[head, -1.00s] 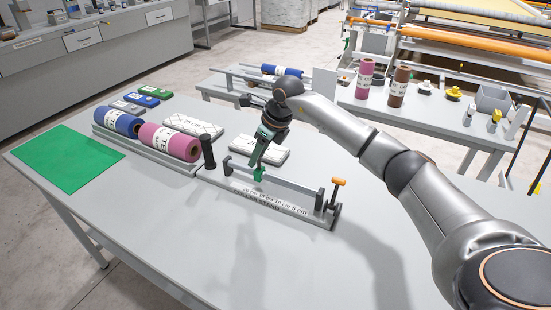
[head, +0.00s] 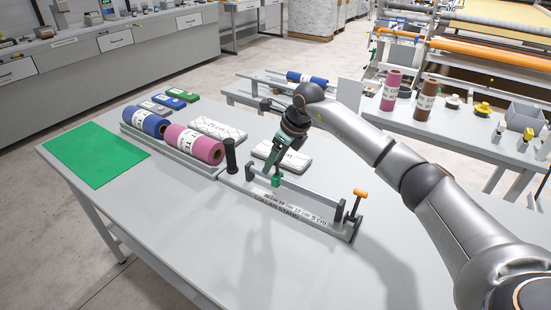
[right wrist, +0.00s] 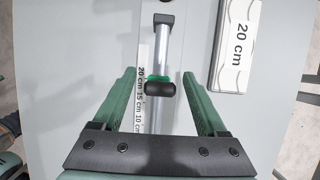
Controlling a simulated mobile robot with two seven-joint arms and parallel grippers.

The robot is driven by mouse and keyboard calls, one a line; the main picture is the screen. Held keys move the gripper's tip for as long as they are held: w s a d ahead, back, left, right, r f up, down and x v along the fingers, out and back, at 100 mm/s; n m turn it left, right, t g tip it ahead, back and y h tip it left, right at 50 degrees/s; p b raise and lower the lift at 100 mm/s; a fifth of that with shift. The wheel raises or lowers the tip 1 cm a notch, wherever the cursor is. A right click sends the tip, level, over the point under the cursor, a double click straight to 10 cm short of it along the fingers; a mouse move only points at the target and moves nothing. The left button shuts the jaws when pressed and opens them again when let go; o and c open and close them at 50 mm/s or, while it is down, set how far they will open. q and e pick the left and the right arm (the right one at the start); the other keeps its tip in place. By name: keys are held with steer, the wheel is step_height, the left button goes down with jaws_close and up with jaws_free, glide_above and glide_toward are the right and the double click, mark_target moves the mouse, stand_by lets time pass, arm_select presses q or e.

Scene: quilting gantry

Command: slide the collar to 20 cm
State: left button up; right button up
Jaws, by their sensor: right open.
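The collar stand (head: 318,227) lies on the table, with a pale rail (head: 310,193) between two dark end posts and a length scale along its base. The green collar (head: 277,181) is on the rail near its left end. In the right wrist view the collar (right wrist: 160,84), with a black knob, appears beside the 20 cm label of the scale (right wrist: 141,96). My right gripper (right wrist: 158,74) is open, its green fingers on either side of the rail and collar with gaps showing. In the head view the right gripper (head: 281,166) reaches down over the collar. My left gripper is not in view.
A black upright handle (head: 230,155) and an orange-topped T-handle (head: 358,192) stand at the stand's ends. Blue (head: 146,122) and pink (head: 194,143) rolls lie left. A white packet (head: 283,155) lies behind the rail. The front of the table is clear.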

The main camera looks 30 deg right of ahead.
steer(key=b+v, duration=0.1)
steer(key=v, duration=1.1)
steer(key=shift+r, duration=0.25)
steer(key=shift+s+f, duration=0.1)
